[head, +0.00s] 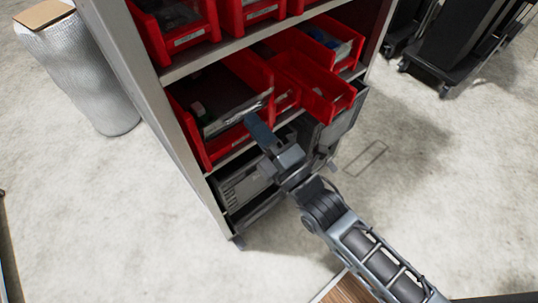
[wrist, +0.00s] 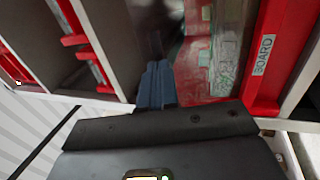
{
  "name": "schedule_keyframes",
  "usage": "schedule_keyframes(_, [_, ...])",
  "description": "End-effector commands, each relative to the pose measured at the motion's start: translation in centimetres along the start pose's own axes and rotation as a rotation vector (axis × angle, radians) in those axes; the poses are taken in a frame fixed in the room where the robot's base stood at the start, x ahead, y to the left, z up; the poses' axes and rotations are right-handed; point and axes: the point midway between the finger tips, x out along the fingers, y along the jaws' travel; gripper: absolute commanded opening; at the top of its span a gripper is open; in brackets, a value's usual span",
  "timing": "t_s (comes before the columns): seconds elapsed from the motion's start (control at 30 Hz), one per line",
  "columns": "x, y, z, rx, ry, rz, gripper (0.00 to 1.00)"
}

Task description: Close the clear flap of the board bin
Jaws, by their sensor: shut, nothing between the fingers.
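The board bin (head: 196,141) is a red open-fronted bin on the middle shelf, left side, in the head view. In the wrist view its red front wall (wrist: 275,40) carries a label reading BOARD. The clear flap (head: 228,112) shows as a greyish see-through panel with a pale edge at the bin's front; its exact angle is hard to tell. My gripper (head: 251,118) is shut and empty, its blue fingertips at the bin's front right, close to the flap's edge. Whether they touch it I cannot tell. The fingers also show in the wrist view (wrist: 156,68).
Other red bins (head: 312,88) stand to the right and on the shelf above. A grey box (head: 240,187) sits on the shelf below. The grey rack post (head: 150,105) borders the left side. A silvery round container (head: 85,75) stands left; floor in front is clear.

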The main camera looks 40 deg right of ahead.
Motion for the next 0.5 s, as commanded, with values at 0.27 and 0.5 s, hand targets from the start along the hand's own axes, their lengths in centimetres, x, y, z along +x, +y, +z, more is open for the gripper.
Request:
schedule_keyframes(0.27, [2.4,0.9,0.0,0.000,0.000,-0.054,0.00])
schedule_keyframes(0.5, [3.5,0.9,0.0,0.000,-0.001,-0.054,0.00])
